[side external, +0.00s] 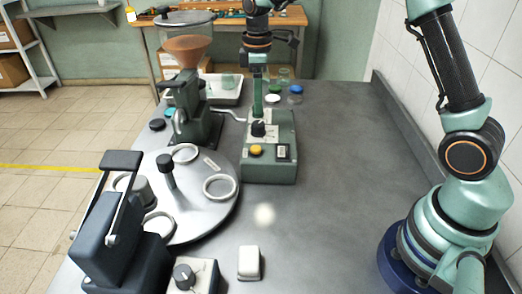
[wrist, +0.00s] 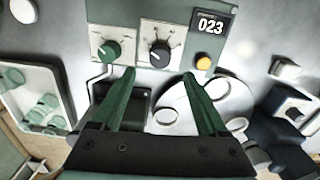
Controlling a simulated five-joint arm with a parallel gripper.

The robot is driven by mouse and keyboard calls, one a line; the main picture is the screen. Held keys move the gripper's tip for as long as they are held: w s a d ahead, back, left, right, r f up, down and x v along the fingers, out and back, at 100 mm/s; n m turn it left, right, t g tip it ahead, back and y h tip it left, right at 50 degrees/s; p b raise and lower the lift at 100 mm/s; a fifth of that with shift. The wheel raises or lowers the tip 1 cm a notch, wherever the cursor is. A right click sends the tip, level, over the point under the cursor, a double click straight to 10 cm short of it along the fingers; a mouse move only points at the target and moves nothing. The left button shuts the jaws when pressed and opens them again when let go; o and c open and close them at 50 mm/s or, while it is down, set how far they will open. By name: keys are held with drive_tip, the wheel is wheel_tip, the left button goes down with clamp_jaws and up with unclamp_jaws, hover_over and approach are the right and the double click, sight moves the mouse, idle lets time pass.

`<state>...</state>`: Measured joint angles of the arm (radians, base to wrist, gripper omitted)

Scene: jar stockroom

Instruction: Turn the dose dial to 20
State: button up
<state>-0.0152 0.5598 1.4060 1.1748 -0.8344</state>
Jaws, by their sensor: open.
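A green control box (side external: 268,172) stands on the grey bench. Its black dial (side external: 258,128) has a ring of tick marks and also shows in the wrist view (wrist: 160,53). A green knob (wrist: 107,50) sits beside it on the same face. The box's small display (wrist: 210,25) reads 023. I cannot read which label marks the dose dial. My gripper (wrist: 158,74) is open and empty, its two green fingers spread to either side of the black dial's line. In the side view, my gripper (side external: 257,112) hangs just above the black dial; contact is not clear.
A yellow button (wrist: 203,62) sits near the display. A round turntable (side external: 200,225) with white rings stands left of the box. A hopper machine (side external: 190,95) is behind it. A second small knob (side external: 183,277) is in the foreground. The bench right of the box is clear.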

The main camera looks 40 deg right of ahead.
wheel_tip(320, 180, up, 4)
drive_tip(key=shift+r, duration=0.2)
drive_tip(key=s+r+m+t, duration=0.3)
drive_tip(key=s+r+m, duration=0.1)
drive_tip(key=s+r, duration=0.4)
drive_tip(key=s+f+m+t, duration=0.2)
drive_tip(key=s+m, duration=0.3)
drive_tip(key=s, duration=0.7)
drive_tip(key=shift+d+f+m+t, duration=0.3)
drive_tip(key=shift+d+f+m, duration=0.1)
drive_tip(key=shift+f, duration=0.4)
